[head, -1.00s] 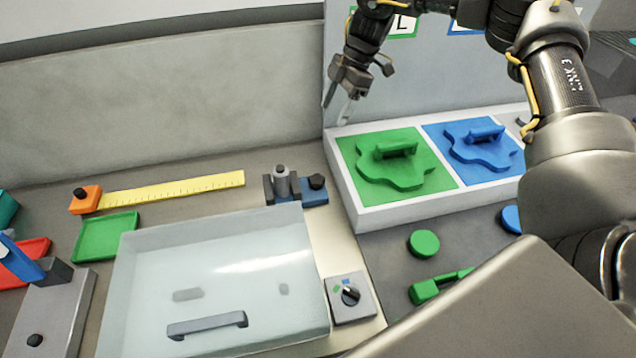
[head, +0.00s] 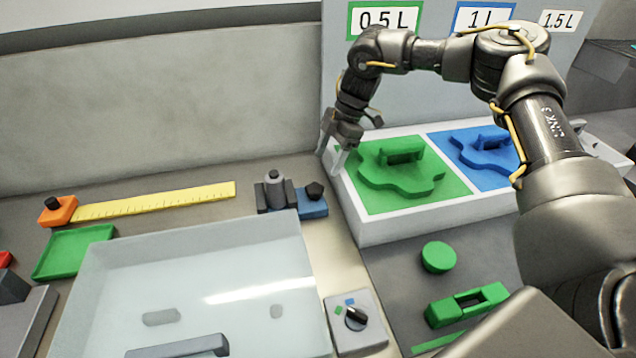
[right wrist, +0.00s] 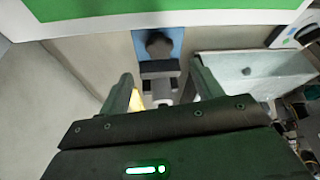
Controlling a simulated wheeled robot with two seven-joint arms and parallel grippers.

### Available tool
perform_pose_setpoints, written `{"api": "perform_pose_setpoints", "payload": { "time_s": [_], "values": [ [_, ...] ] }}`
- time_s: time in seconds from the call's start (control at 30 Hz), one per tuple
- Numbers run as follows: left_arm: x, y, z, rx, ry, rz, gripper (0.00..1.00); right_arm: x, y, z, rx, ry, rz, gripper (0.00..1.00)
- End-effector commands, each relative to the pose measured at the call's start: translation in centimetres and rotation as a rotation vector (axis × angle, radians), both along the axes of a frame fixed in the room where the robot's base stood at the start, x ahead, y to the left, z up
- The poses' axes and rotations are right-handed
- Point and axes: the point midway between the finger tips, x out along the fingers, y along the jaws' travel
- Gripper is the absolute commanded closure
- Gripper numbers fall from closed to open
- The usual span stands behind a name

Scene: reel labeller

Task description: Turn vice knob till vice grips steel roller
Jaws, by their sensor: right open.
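The vice (head: 312,208) has a blue base with grey jaws and stands behind the clear-lidded box. Its dark knob (head: 315,190) is on its right end and also shows in the right wrist view (right wrist: 159,43). The steel roller (head: 274,184) stands upright among the grey jaws; I cannot tell whether both jaws touch it. My right gripper (head: 333,154) is open and empty, above and to the right of the knob, apart from it. In the right wrist view the vice lies beyond and between the open fingers (right wrist: 161,82). My left gripper is not in view.
A white tray (head: 372,232) with green and blue lidded sections is close to the right gripper. The clear-lidded box (head: 200,262) and a switch panel (head: 358,335) are in front. A yellow ruler (head: 155,201) lies left of the vice.

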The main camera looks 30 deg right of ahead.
Motion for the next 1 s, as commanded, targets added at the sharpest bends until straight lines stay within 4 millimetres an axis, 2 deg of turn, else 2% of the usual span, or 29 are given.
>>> {"api": "perform_pose_setpoints", "payload": {
  "time_s": [0.2, 0.4, 0.6, 0.87, 1.0],
  "values": [
    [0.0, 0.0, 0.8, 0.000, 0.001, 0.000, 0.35, 0.0, 1.6, -3.9, -0.001, 0.005, 0.002, 0.35],
    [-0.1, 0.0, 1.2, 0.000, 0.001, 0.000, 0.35, 0.1, 2.7, -6.5, -0.001, 0.002, 0.000, 0.35],
    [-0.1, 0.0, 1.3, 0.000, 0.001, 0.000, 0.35, 0.1, 3.1, -7.6, 0.000, 0.001, -0.001, 0.35],
    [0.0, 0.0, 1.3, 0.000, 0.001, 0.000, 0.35, 0.2, 3.2, -7.7, 0.000, 0.000, -0.001, 0.35],
    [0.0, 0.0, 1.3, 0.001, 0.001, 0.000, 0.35, 0.2, 3.2, -7.7, 0.000, 0.000, -0.001, 0.53]
  ]
}}
